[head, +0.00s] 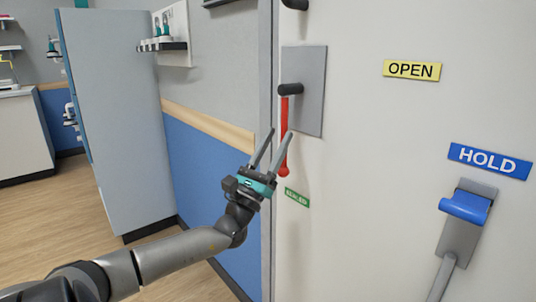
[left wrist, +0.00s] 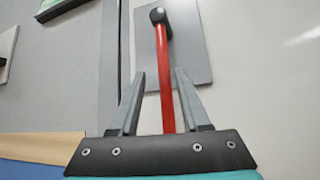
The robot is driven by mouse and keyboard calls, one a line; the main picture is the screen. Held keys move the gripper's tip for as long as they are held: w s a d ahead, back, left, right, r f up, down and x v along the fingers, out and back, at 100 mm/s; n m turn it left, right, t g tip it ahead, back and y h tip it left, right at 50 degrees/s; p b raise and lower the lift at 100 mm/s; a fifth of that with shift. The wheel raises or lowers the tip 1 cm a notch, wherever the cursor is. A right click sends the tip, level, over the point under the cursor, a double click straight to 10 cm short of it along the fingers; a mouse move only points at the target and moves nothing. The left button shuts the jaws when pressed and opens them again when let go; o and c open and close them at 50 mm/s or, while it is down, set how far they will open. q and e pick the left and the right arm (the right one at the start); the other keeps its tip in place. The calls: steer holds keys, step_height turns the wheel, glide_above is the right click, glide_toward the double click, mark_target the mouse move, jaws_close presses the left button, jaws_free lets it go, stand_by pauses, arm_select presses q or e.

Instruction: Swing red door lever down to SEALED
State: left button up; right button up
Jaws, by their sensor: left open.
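The red lever (head: 285,118) hangs nearly straight down from a black pivot (head: 290,89) on a grey plate (head: 312,85) on the pale door. Its rounded red end is just above a small green label (head: 297,197), whose blurred text seems to read SEALED. My left gripper (head: 280,133) is open at the lever's lower half, fingers pointing up. In the left wrist view the red lever (left wrist: 165,75) runs down between the two spread fingers (left wrist: 160,72); I cannot tell whether either touches it. My right gripper is not in view.
A yellow OPEN sign (head: 412,70) is on the door above right. A blue HOLD sign (head: 490,160) is above a blue handle (head: 465,207) at right. A grey cabinet panel (head: 115,110) and a wall shelf (head: 163,46) stand left. The wood floor (head: 40,215) is clear.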

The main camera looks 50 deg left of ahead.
arm_select(q)
steer(key=p+v, duration=0.1)
steer(key=v, duration=1.4)
steer(key=shift+p, duration=0.4)
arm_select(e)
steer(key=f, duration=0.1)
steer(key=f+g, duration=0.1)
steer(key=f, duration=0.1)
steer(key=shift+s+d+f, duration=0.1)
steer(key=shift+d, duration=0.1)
arm_select(q)
steer(key=shift+s, duration=0.1)
steer(key=shift+a+n, duration=0.1)
steer(key=shift+n, duration=0.3)
